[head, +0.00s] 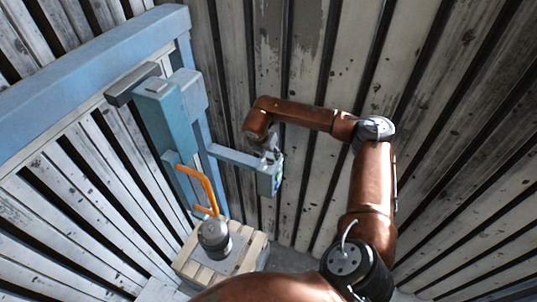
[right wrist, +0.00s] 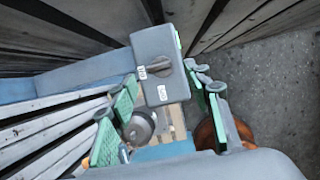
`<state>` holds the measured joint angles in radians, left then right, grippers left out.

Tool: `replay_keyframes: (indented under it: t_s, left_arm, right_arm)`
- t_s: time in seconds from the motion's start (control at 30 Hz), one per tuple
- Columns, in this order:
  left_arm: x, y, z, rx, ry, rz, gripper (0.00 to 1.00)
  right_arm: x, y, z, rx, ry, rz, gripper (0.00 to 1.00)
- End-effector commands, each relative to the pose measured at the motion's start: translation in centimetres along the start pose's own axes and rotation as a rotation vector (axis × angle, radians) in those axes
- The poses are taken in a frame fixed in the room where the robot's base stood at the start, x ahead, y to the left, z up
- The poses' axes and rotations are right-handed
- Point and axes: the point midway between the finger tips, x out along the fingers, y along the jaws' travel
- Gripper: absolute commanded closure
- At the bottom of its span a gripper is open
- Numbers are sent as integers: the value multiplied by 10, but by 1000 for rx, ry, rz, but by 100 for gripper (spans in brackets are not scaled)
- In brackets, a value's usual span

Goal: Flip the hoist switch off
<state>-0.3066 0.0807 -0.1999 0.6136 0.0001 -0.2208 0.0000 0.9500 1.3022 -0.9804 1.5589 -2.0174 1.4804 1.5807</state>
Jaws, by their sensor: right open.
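The hoist switch is a dark rotary knob (right wrist: 162,67) on a grey control box (right wrist: 155,45) in the right wrist view. Two small white labels sit beside and below the knob; their text is too small to read surely, and I cannot tell the knob's setting. In the head view the box (head: 268,184) is at the end of a blue-grey arm (head: 232,156). My right gripper (right wrist: 163,92) is open, its green-padded fingers on either side of the box with nothing held. In the head view the right gripper (head: 271,158) is at the box and partly hides it. My left gripper is not in view.
The blue-teal hoist post (head: 165,115) stands left of the switch arm, under a blue beam (head: 90,65). An orange bent bar (head: 207,187) rises by a grey round part (head: 214,238) on a wooden crate (head: 252,252). Slatted walls surround the area; grey floor (right wrist: 262,95) is open at right.

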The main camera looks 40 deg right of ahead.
Motion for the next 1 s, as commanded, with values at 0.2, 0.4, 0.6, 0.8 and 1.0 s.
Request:
replay_keyframes:
  t_s: [0.2, 0.4, 0.6, 0.8, 1.0]
  left_arm:
    - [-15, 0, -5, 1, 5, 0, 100]
    - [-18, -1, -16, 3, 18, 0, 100]
    - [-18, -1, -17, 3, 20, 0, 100]
    - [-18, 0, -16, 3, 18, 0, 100]
    - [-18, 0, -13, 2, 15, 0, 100]
  right_arm:
    - [30, 2, 0, -1, 3, 2, 55]
    - [45, 3, -1, -4, 3, 3, 55]
    - [46, 4, -2, -5, 3, 4, 55]
    - [46, 4, -2, -4, 3, 4, 65]
    - [46, 4, -2, -4, 3, 4, 78]
